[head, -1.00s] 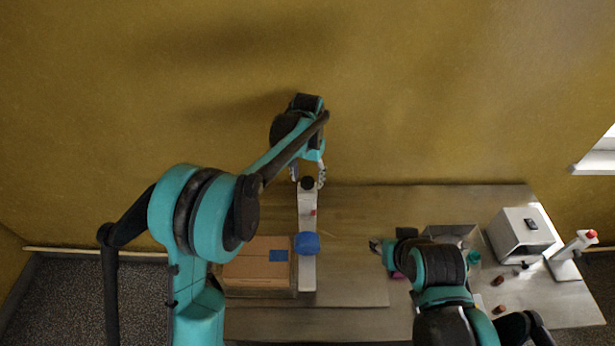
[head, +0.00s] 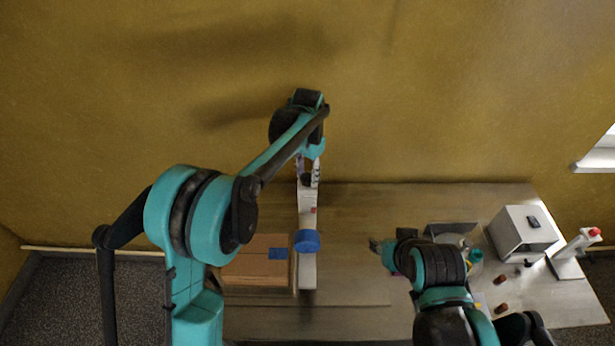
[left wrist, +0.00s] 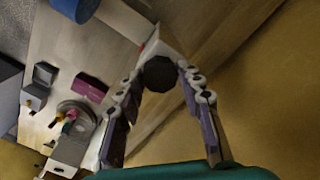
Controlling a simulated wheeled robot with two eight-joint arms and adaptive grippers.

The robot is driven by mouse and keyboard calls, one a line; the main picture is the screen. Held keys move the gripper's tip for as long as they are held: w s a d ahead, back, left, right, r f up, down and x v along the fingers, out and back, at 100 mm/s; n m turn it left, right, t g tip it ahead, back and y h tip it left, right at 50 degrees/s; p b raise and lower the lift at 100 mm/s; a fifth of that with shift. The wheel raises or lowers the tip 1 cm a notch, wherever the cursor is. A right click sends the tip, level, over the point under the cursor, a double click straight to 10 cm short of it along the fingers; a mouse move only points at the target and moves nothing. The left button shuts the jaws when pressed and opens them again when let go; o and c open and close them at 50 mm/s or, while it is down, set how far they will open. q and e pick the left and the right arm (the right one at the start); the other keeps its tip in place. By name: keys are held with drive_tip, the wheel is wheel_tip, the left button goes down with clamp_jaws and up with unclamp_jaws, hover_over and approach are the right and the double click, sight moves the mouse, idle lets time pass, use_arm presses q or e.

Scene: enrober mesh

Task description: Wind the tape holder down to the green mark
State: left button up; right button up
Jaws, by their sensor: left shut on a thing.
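A long white bar (head: 307,208) lies across the table, with a small red mark on it and a blue tape roll (head: 306,241) on its near half. A dark round knob (left wrist: 160,74) is at its far end. My left gripper (head: 309,172) is at that far end, shut on the knob with one finger on each side. The blue roll also shows at the top of the left wrist view (left wrist: 76,7). I cannot make out a green mark. My right gripper (head: 377,246) is over the table right of the bar; its finger opening is too small to tell.
A cardboard box (head: 250,262) with a blue patch stands left of the bar. A white machine (head: 521,232), a stand with a red top (head: 575,254), a grey tray and small items are at the right. The table between bar and right arm is clear.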

sight(307, 177)
use_arm(q)
drive_tip(key=shift+m, duration=0.4)
drive_tip(key=o, duration=1.2)
drive_tip(key=shift+c, duration=0.2)
wheel_tip(307, 177, up, 12)
drive_tip(key=shift+f, duration=0.1)
